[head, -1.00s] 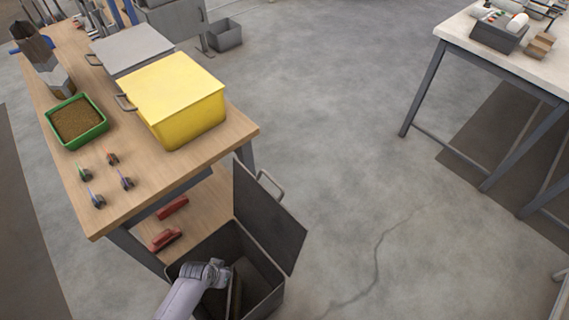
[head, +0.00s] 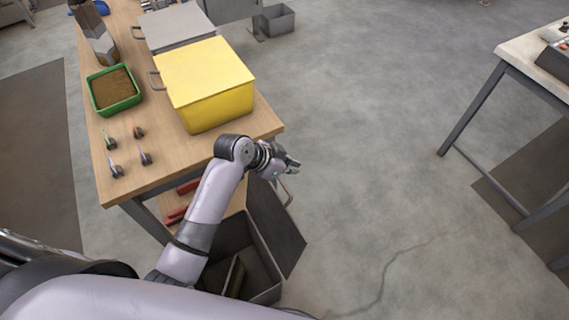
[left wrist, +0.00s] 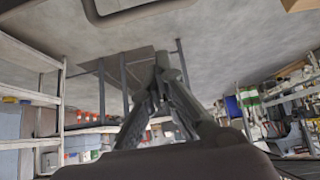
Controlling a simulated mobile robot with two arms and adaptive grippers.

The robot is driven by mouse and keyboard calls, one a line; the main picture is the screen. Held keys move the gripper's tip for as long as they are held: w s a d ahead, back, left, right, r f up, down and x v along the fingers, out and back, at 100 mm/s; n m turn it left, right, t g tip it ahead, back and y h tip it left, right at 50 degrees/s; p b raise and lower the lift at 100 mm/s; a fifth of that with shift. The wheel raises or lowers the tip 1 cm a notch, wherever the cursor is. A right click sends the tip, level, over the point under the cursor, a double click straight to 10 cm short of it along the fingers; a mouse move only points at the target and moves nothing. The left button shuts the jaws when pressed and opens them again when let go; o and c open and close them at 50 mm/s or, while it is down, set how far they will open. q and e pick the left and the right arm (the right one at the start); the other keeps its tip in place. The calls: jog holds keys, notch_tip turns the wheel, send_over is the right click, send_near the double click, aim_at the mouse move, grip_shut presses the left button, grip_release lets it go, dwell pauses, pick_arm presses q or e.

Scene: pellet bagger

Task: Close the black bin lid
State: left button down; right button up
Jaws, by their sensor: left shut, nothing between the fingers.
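The black bin (head: 262,262) stands on the floor at the near end of the wooden bench. Its lid (head: 280,232) is open, tipped up and away on the bin's far right side. A grey metal handle (head: 289,192) sticks out at the lid's far edge. My left gripper (head: 294,164) is shut and empty, just above that handle in the head view; I cannot tell whether they touch. In the left wrist view, its fingers (left wrist: 163,68) meet at the tips. My left forearm hides part of the bin. My right gripper is not in view.
A yellow box (head: 205,85), a grey box (head: 178,30) and a green tray of pellets (head: 114,90) stand on the bench (head: 150,175). A dark object (head: 235,277) lies in the bin. The floor (head: 390,200) to the right is clear.

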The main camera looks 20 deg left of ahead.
pick_arm(q)
jog(key=f, duration=0.1)
jog(key=f+p, duration=0.1)
jog(key=a+f+p, duration=0.1)
jog(key=shift+s+f, duration=0.3)
jog(key=shift+s, duration=0.1)
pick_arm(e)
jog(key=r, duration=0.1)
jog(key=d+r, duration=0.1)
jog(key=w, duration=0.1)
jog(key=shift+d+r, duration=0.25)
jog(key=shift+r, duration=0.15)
pick_arm(q)
jog(key=shift+d, duration=0.1)
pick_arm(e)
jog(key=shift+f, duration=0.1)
